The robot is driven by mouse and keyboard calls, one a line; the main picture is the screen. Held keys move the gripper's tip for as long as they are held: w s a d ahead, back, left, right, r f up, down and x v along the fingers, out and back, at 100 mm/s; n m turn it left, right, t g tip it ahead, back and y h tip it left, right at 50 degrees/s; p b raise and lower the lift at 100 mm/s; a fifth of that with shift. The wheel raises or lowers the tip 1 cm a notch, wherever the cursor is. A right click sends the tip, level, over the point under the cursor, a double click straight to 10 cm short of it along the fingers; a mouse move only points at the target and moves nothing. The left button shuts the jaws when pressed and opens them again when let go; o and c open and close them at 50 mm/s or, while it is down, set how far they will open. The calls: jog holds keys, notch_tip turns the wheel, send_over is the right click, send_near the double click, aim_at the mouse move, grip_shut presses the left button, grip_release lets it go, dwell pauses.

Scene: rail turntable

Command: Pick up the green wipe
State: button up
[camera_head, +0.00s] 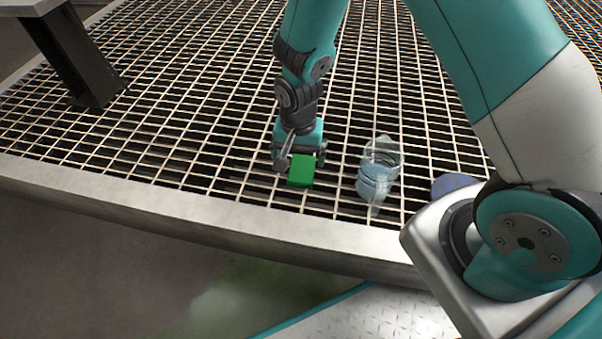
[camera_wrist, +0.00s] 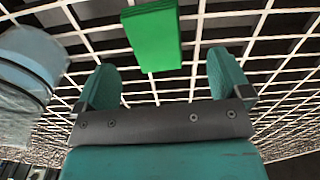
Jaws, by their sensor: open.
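The green wipe (camera_head: 301,170) is a small bright green block lying on the metal grating near its front rim. In the wrist view the green wipe (camera_wrist: 153,36) sits just beyond the fingertips, roughly midway between them and slightly left. My gripper (camera_head: 299,157) is low over the grating at the wipe. In the wrist view my gripper (camera_wrist: 163,78) shows two teal fingers spread apart with nothing between them. The wipe appears apart from both fingers.
A clear container (camera_head: 378,172) with bluish contents stands right of the wipe; it also shows at left in the wrist view (camera_wrist: 28,75). A blue round object (camera_head: 453,184) is partly hidden behind my arm. A grey rim (camera_head: 190,211) edges the grating. A dark post (camera_head: 75,60) stands at upper left.

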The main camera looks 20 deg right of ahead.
aim_at(302, 168)
jog(key=f+b, duration=0.2)
jog(key=f, duration=0.1)
jog(key=f+b, duration=0.1)
jog(key=f, duration=0.1)
jog(key=shift+w+d+f, duration=0.15)
jog(key=shift+d, duration=0.25)
jog(key=c, duration=1)
